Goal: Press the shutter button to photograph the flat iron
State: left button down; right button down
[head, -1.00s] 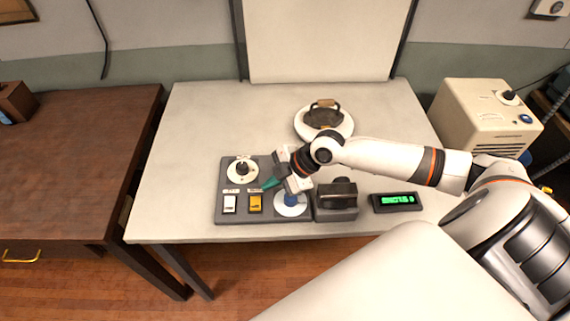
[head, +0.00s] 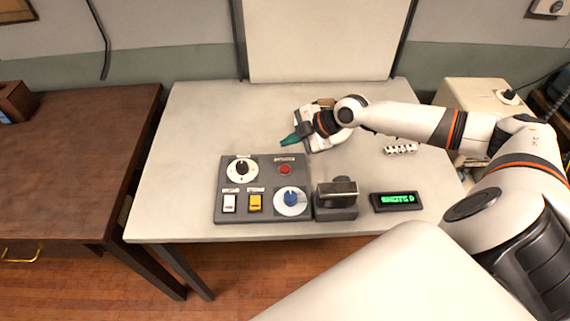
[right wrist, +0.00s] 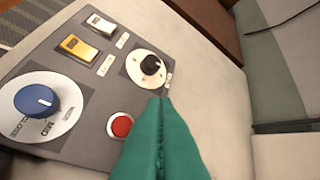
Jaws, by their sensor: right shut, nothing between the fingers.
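The red round button (head: 285,169) is at the upper right of the grey control panel (head: 263,186); its label is too small to read. It also shows in the right wrist view (right wrist: 121,125), just left of my green fingers. My right gripper (head: 286,142) is shut and empty, behind the panel's back edge in the head view and apart from the button. A dark camera-like device (head: 337,196) stands right of the panel. My left gripper is not in view.
The panel also has a black knob (head: 241,168), a white switch (head: 229,203), a yellow switch (head: 255,202) and a blue dial (head: 291,198). A green-lit display (head: 396,201) and a white strip (head: 400,149) lie to the right. The table's left side (head: 180,165) is clear.

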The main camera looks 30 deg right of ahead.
aim_at(289, 170)
notch_tip(289, 170, down, 8)
jog(key=b, duration=0.5)
jog(key=shift+r, duration=0.1)
jog(key=shift+f+b, duration=0.3)
jog(key=shift+b, duration=0.15)
dwell(1.3)
jog(key=shift+f+b, duration=0.4)
jog(key=shift+b, duration=0.05)
jog(key=shift+f+b, duration=0.45)
jog(key=shift+f, duration=0.05)
dwell(0.5)
jog(key=shift+r, duration=0.1)
jog(key=shift+r+p, duration=0.55)
jog(key=shift+r, duration=0.25)
